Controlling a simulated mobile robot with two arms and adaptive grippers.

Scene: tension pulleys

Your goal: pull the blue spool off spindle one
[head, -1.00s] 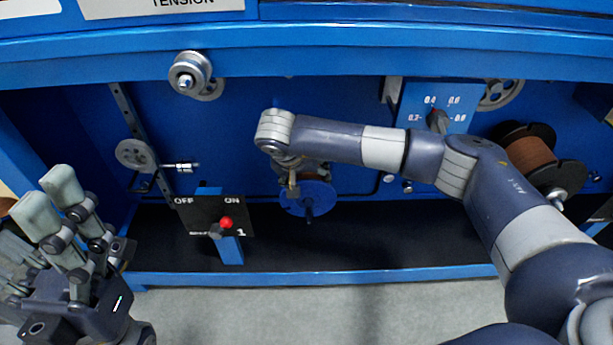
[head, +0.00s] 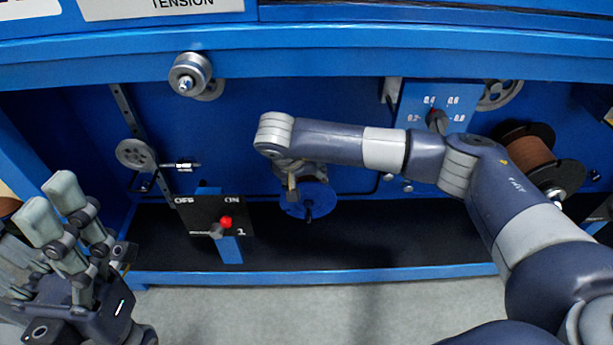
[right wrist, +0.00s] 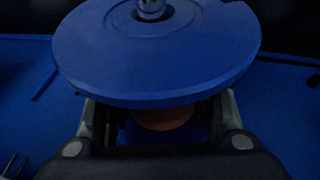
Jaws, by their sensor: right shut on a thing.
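The blue spool (head: 310,201) is below my right forearm in the head view, in front of the blue back panel. Its round blue flange fills the top of the right wrist view (right wrist: 150,65), with copper-coloured winding (right wrist: 162,118) behind it. A metal spindle end (right wrist: 151,8) shows at the flange's centre. My right gripper (head: 296,184) is shut on the spool, one finger on each side behind the flange. How far the spool sits along the spindle cannot be told. My left gripper (head: 48,197) is open and empty at the lower left, away from the spool.
An OFF/ON switch plate with a red-knobbed lever (head: 225,221) stands left of the spool. Metal pulleys (head: 190,74) and (head: 136,154) are on the left. A dial panel (head: 438,108) and a copper-wound black spool (head: 533,158) are on the right. A blue front rail (head: 320,277) runs below.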

